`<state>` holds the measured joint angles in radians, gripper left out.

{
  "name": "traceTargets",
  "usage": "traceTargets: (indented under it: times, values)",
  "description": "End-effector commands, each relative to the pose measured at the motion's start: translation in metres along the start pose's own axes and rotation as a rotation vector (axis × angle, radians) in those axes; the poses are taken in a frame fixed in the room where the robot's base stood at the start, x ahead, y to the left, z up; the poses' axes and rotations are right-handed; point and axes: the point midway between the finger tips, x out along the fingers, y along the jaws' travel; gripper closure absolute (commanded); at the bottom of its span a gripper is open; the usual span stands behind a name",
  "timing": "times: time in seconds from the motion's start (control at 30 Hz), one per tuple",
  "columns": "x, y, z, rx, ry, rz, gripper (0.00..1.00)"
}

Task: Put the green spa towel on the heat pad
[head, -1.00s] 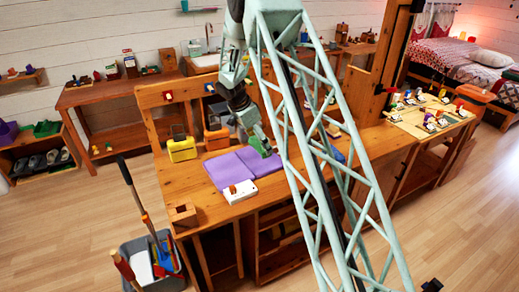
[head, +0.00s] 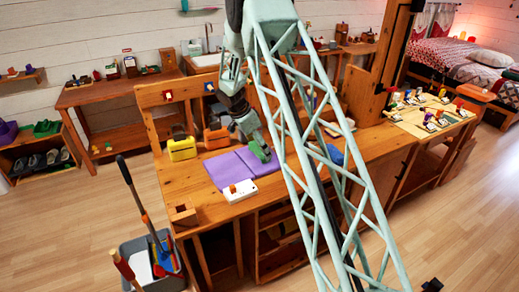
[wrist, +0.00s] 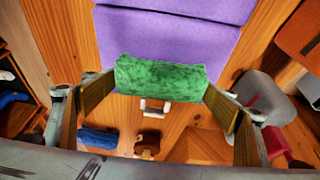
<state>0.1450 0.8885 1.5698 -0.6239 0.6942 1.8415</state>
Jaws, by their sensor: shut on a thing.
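The green towel (wrist: 160,82) is a rolled, fuzzy bundle between the two fingers of my gripper (wrist: 160,88) in the wrist view. My gripper is shut on it. In the head view my gripper (head: 259,149) and the towel (head: 261,152) are over the right part of a flat purple pad (head: 228,168), which looks like the heat pad. In the wrist view the towel overlaps the edge of the purple pad (wrist: 170,35). I cannot tell whether the towel touches the pad.
A white box with an orange knob (head: 241,194) lies at the pad's front edge. A yellow bag (head: 182,150) and an orange one (head: 217,138) stand behind the pad. A small wooden box (head: 183,215) is at the front left corner. A blue item (head: 333,155) lies to the right.

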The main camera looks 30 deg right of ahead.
Motion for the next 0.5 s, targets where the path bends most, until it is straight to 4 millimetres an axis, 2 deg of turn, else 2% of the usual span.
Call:
traceTargets:
  times: [0.5]
  values:
    - [0.0031,0.0,0.0013,0.001,0.0,0.0,0.32]
